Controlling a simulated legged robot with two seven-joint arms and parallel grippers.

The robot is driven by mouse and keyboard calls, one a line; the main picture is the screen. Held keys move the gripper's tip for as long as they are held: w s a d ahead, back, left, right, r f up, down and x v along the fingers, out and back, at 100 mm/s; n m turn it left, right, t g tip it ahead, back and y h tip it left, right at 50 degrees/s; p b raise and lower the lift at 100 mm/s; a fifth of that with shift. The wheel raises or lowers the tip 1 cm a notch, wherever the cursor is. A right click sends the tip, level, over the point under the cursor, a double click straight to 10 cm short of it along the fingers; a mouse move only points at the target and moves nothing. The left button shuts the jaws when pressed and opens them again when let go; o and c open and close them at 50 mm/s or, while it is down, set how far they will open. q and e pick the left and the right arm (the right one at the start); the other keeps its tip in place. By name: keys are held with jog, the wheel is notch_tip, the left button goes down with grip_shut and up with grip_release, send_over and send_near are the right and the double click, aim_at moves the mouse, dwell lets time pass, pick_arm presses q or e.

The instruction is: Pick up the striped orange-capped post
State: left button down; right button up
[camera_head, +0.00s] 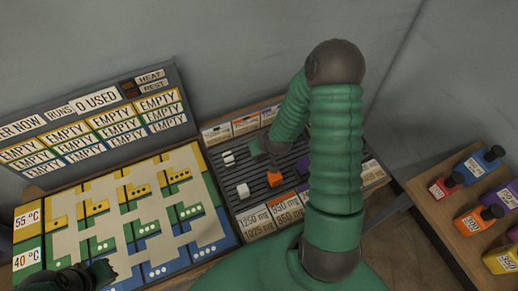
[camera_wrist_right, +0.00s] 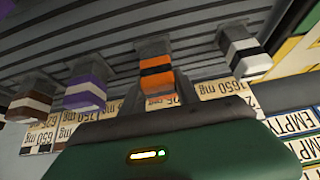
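The striped orange-capped post (camera_head: 266,178) stands in the dark slatted rack (camera_head: 240,205) in the head view. In the right wrist view the orange post (camera_wrist_right: 157,78) shows a black band and a grey lower part. My left gripper (camera_head: 88,277) is at the lower left, over the coloured board's near edge, dark and partly cut off.
A purple post (camera_wrist_right: 87,93), a brown-and-white post (camera_wrist_right: 32,104) and a white post with a black band (camera_wrist_right: 247,55) stand beside the orange one. The coloured board (camera_head: 60,222) lies left. Bottles stand on a wooden shelf (camera_head: 445,215) at right. My right arm covers the rack's right part.

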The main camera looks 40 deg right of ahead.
jog(key=shift+w+a+r, duration=0.1)
jog(key=shift+a, duration=0.25)
grip_shut()
jog(key=shift+d, duration=0.1)
jog(key=shift+d, duration=0.1)
